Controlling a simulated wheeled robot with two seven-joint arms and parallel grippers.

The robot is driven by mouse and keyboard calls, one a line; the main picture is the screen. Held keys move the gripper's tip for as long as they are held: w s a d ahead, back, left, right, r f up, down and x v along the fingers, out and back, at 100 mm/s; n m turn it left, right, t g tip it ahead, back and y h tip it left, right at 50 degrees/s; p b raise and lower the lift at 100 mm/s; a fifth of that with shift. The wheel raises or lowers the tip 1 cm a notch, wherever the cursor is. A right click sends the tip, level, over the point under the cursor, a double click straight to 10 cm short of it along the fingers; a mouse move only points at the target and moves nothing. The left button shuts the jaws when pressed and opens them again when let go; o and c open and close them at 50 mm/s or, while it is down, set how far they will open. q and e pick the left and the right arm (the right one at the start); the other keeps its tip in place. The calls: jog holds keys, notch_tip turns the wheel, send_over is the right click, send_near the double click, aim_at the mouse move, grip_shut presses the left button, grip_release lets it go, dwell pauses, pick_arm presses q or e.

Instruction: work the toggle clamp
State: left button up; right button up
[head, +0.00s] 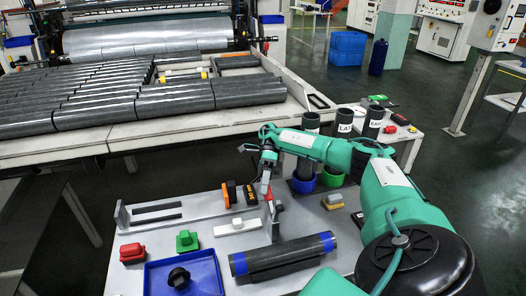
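An upright part with a red handle (269,194) stands at the middle of the grey work plate (215,210); it looks like the toggle clamp. Its lower grey part (276,224) is next to the white block (238,227). My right gripper (265,186) comes in from the right and points down at the red handle, very close to it. Whether it touches the handle, and whether its fingers are open or shut, is too small to tell. My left gripper is out of view.
A dark roll with blue bands (283,256) lies at the front of the plate. A blue tray (205,277) holds a black knob. Red (132,253) and green (187,241) blocks sit left. Dark cups (345,122) stand behind my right arm. The roll rack (150,105) bounds the back.

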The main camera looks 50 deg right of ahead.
jog(key=shift+r, duration=0.1)
notch_tip(320, 180, up, 10)
jog(key=shift+d+f+p, duration=0.1)
jog(key=shift+f+p, duration=0.15)
jog(key=shift+p, duration=0.05)
notch_tip(320, 180, up, 10)
jog(key=p, duration=0.3)
jog(key=shift+r+p, duration=0.2)
jog(key=shift+p, duration=0.2)
